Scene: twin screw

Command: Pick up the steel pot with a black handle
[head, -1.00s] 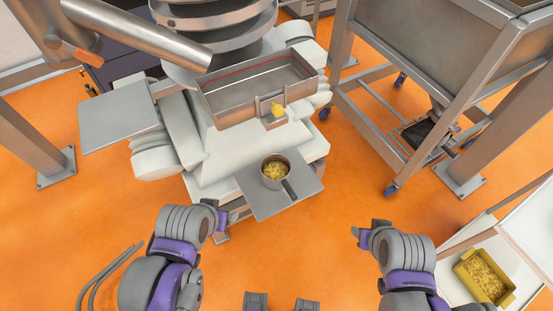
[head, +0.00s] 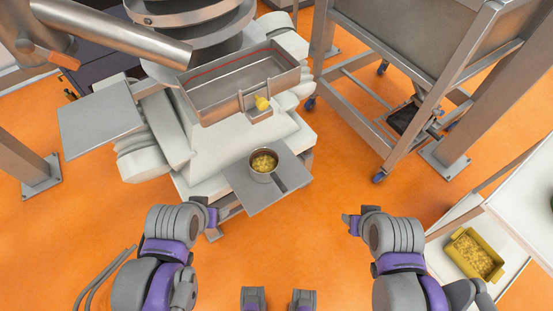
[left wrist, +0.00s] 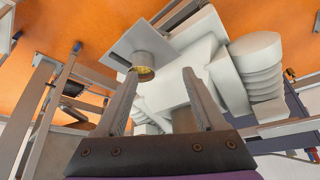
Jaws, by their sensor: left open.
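The steel pot (head: 262,175) with a black handle (head: 281,186) stands upright on a small grey metal shelf (head: 250,203). It holds yellowish pieces, and its handle points toward the front right. My left gripper (head: 212,217) is left of and in front of the shelf, apart from the pot. In the left wrist view my left gripper (left wrist: 160,100) is open and empty, with the pot (left wrist: 143,63) beyond its fingers. My right gripper (head: 350,226) is in front and to the right of the shelf, over the floor; its opening cannot be made out.
A white machine (head: 220,150) with a steel tray (head: 240,85) stands behind the shelf. A yellow bin (head: 473,255) of pieces sits on a white table at right. A steel frame cart (head: 400,90) stands at back right. Orange floor between is clear.

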